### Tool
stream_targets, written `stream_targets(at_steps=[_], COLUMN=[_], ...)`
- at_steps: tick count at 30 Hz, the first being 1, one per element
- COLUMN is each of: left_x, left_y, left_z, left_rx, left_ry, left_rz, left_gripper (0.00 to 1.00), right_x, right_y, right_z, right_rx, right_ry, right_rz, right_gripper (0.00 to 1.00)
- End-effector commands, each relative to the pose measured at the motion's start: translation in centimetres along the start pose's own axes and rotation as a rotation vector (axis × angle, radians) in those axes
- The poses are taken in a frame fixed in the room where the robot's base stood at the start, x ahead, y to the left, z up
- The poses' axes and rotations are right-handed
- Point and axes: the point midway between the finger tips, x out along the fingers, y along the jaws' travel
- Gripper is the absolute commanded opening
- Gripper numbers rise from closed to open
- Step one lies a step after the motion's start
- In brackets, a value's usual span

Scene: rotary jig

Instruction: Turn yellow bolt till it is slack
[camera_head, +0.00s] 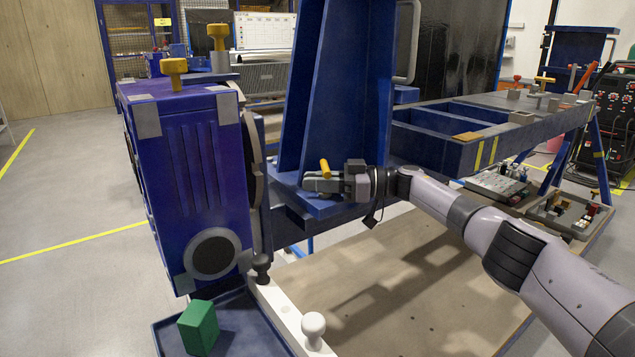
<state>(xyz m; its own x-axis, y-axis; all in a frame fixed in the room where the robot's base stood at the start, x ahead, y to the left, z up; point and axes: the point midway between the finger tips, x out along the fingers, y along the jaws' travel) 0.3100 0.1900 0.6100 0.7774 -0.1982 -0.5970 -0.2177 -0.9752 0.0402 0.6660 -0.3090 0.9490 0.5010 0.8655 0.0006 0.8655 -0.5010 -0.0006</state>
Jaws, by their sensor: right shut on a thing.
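A small yellow bolt (325,168) sticks up at the lower front of the upright blue jig plate (335,90). My right gripper (317,184) reaches in from the right and is shut on the yellow bolt. The bolt's upper end shows above the jaws and leans slightly; its lower part is hidden by the gripper. My left gripper is not in view.
A blue housing (188,190) stands close on the left, with two yellow T-shaped knobs (173,72) on and behind its top. A green block (198,328) and a white bar with knobs (313,328) lie in front. A blue bench frame (450,152) extends right.

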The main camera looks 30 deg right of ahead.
Motion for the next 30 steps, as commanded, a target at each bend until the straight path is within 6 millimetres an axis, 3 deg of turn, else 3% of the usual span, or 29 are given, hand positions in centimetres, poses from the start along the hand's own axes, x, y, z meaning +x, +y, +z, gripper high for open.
stream_targets(at_steps=[1, 3, 13, 24, 30], left_x=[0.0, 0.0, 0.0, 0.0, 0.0], left_y=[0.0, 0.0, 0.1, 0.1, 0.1], left_z=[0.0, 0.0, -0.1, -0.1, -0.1], left_rx=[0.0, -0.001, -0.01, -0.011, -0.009], left_ry=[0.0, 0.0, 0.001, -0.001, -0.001], left_rz=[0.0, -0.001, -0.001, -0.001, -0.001], left_gripper=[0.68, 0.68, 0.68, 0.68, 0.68], right_x=[0.1, 0.1, -0.5, -6.0, -7.1], right_y=[-0.1, -0.1, 0.0, 0.0, -0.1], right_z=[0.0, 0.1, 0.1, 0.1, 0.0], right_rx=[0.001, 0.001, 0.001, 0.001, 0.001], right_ry=[0.0, 0.0, -0.001, -0.001, 0.0], right_rz=[-0.002, -0.002, 0.0, 0.0, -0.002], right_gripper=[0.25, 0.39, 0.39, 0.39, 0.39])
